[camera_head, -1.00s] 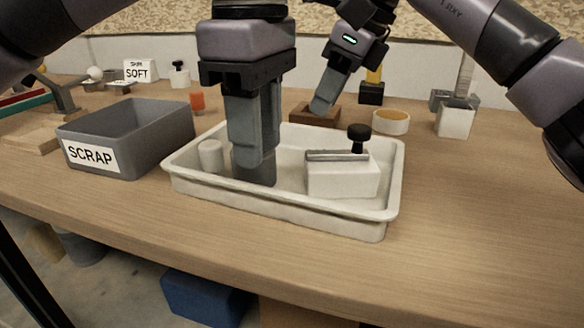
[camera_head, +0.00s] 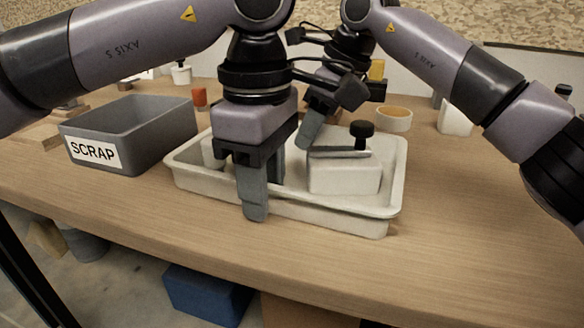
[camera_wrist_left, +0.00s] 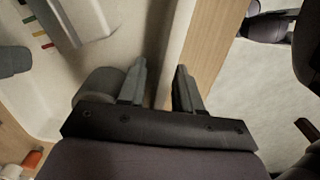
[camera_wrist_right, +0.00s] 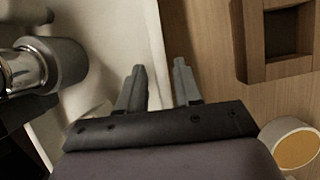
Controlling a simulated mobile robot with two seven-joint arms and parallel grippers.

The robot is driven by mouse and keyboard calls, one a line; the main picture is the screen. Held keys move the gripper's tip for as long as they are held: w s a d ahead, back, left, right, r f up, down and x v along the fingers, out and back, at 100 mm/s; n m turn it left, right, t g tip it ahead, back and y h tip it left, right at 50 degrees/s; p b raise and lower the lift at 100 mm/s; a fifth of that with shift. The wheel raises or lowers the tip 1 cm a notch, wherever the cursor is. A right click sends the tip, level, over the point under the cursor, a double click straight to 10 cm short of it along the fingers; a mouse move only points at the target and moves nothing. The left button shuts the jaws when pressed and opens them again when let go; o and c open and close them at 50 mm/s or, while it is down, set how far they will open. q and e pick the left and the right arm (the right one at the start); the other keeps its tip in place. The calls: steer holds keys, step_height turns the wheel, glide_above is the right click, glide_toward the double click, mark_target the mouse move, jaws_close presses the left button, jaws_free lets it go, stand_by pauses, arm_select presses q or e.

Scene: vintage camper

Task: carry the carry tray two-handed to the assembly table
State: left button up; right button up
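The white carry tray (camera_head: 185,177) stands on a wooden bench. It holds a white block with a black knob (camera_head: 343,178) at its right and a pale cylinder (camera_head: 213,152) at its left, partly hidden. My left gripper (camera_head: 262,192) points down at the near rim, one finger outside the wall and one inside. In the left wrist view its fingers (camera_wrist_left: 160,85) stand apart with the rim between them. My right gripper (camera_head: 308,130) is at the far rim. In the right wrist view its fingers (camera_wrist_right: 158,85) are apart, either side of the rim. I cannot identify the assembly table.
A grey bin marked SCRAP (camera_head: 140,130) stands close to the tray's left. Behind are an orange cup (camera_head: 199,97), a round tub (camera_head: 394,119) and a white block (camera_head: 455,118). The bench is clear right of the tray. A blue box (camera_head: 205,296) lies below.

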arm_select(q)
jaws_close()
arm_select(e)
jaws_close()
arm_select(q)
steer(key=shift+r, duration=0.2)
arm_select(e)
steer(key=shift+r, duration=0.25)
